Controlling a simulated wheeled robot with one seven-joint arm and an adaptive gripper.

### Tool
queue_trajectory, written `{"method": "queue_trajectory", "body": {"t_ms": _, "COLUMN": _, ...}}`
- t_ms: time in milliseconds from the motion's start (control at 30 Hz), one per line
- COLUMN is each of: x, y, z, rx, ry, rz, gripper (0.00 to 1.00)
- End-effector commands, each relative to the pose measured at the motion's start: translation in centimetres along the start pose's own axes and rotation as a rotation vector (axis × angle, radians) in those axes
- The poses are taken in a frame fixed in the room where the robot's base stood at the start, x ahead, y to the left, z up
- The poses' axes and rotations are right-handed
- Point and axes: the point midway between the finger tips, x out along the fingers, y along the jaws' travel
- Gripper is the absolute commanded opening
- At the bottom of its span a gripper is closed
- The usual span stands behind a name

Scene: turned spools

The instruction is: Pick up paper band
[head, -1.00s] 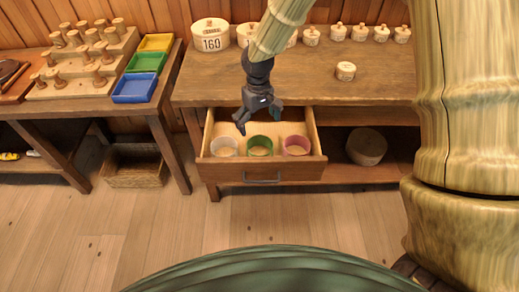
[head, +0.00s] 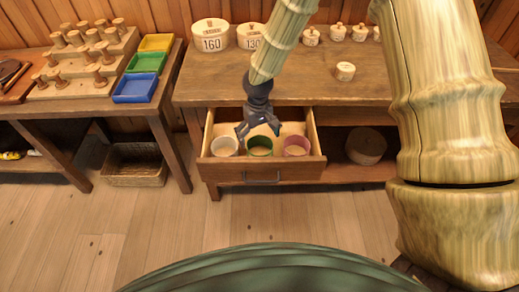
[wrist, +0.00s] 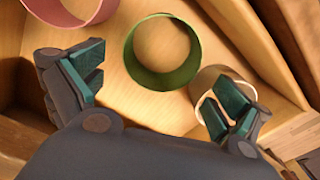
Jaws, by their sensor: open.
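Three upright ring-shaped bands stand in a row in the open drawer (head: 216,178): a whitish one (head: 224,147) at left, a green one (head: 260,153) in the middle and a pink one (head: 297,146) at right. The frames do not show which is the paper band. My gripper (head: 259,132) is open and empty above the green band, its fingers spread. In the wrist view the green band (wrist: 185,75) lies just beyond the gap between the fingers (wrist: 160,95). The whitish band (wrist: 207,97) is partly hidden by the right finger; the pink band (wrist: 96,12) is cut off at upper left.
The drawer's walls surround the bands closely. The bench top (head: 215,86) above holds several lidded round boxes, one (head: 345,71) near its middle. A side table at left carries yellow, green and blue trays (head: 135,88) and spools. A basket (head: 136,165) stands below it.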

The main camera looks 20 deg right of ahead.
Motion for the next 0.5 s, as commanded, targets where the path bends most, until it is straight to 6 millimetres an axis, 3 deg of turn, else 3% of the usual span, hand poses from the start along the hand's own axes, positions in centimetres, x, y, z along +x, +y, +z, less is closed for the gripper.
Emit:
{"method": "queue_trajectory", "body": {"t_ms": 300, "x": 3.4, "y": 0.1, "z": 0.3, "rx": 0.0, "ry": -0.001, "rz": 0.0, "gripper": 1.0}}
{"method": "queue_trajectory", "body": {"t_ms": 500, "x": 4.2, "y": 0.1, "z": 0.3, "rx": 0.0, "ry": -0.001, "rz": 0.0, "gripper": 1.0}}
